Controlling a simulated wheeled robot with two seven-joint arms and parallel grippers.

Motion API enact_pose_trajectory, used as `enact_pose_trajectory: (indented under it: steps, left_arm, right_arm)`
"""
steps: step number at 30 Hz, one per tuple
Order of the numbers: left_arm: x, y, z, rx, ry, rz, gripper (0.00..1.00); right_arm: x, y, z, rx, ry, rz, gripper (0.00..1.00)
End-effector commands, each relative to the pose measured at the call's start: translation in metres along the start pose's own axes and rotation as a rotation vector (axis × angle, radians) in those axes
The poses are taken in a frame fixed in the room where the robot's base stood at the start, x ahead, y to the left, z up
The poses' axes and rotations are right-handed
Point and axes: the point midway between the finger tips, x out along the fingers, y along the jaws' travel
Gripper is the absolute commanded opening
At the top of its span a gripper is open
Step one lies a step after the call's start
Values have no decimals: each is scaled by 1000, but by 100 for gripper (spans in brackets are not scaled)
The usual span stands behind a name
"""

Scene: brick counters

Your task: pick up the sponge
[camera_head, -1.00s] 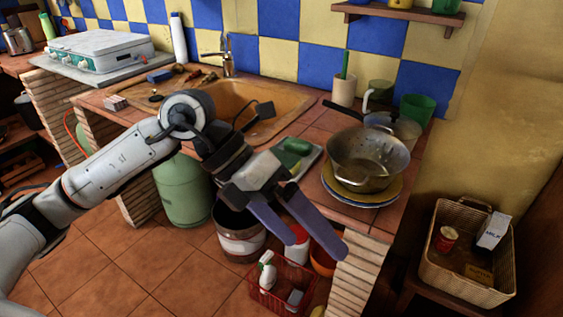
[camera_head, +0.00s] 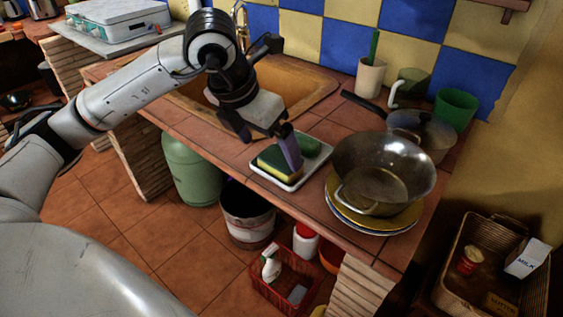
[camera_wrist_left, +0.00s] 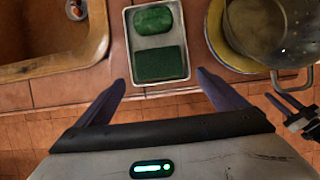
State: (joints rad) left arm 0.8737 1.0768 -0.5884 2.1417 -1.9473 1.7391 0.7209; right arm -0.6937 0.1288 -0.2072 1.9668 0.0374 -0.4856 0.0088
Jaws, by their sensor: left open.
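The sponge (camera_head: 277,163), yellow with a green top, lies at the near end of a small pale tray (camera_head: 293,186) on the tiled counter. In the left wrist view its dark green top (camera_wrist_left: 160,65) lies in the tray's near half. A rounded green item (camera_head: 307,145) lies behind it in the tray. My left gripper (camera_head: 268,150) is open and empty above the tray's near side. Its fingers spread to either side of the sponge's line in the wrist view (camera_wrist_left: 162,80), and the right finger hides part of the sponge in the head view.
A wok (camera_head: 384,165) on stacked plates (camera_head: 375,222) stands close right of the tray. A sink (camera_head: 300,88) lies behind and left. A lidded pot (camera_head: 425,132), mugs and a cup stand at the back right. The counter's front edge is close to the tray.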

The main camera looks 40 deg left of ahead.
Motion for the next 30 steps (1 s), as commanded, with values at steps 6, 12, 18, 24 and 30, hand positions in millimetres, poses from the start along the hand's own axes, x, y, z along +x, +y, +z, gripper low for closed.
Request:
enact_pose_trajectory:
  steps: [6,12,18,24,30]
  left_arm:
    - [30,1,3,0,5,-2,92]
    - [50,1,4,1,1,-2,92]
    - [51,1,4,1,0,-2,92]
    - [51,1,4,1,0,-2,65]
    - [51,1,4,1,0,-2,48]
  right_arm:
    - [-2,-1,-4,0,3,-1,31]
    - [0,0,-8,-1,12,0,31]
    - [0,0,-10,-1,15,0,31]
    - [0,0,-9,-1,15,0,31]
    - [0,0,-9,-1,14,1,31]
